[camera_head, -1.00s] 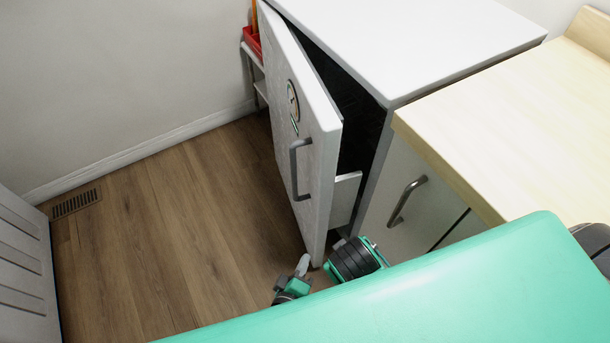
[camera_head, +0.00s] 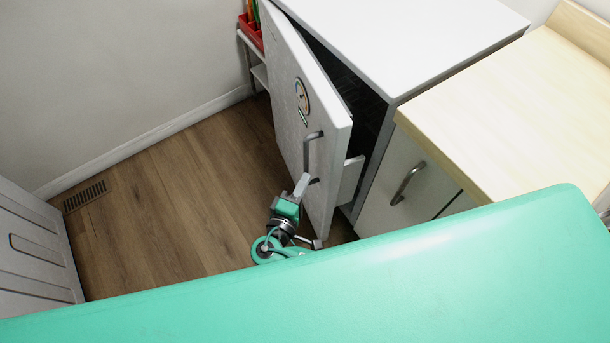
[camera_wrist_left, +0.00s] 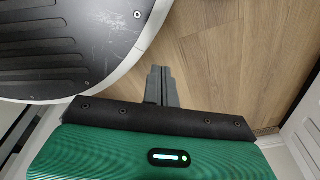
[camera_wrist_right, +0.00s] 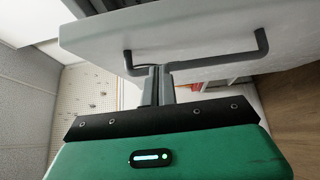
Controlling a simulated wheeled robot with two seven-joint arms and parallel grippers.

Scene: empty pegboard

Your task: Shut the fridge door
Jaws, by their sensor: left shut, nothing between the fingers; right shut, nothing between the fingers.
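The white fridge (camera_head: 410,40) stands with its door (camera_head: 290,100) ajar, and a dark gap and a white inner shelf show behind it. My right gripper (camera_head: 302,184) is shut and empty, in front of the door's outer face by the handle's lower end. In the right wrist view, its fingertips (camera_wrist_right: 153,75) overlap the handle (camera_wrist_right: 195,64); I cannot tell whether they touch. My left gripper (camera_wrist_left: 160,75) is shut and empty over the floor and my round dark base; it is not visible in the head view.
A wooden-topped cabinet (camera_head: 500,110) stands right of the fridge. A red container (camera_head: 250,32) sits on a small shelf behind the door. A panelled white door (camera_head: 35,245) is at left. The wooden floor (camera_head: 170,200) left of the fridge door is clear.

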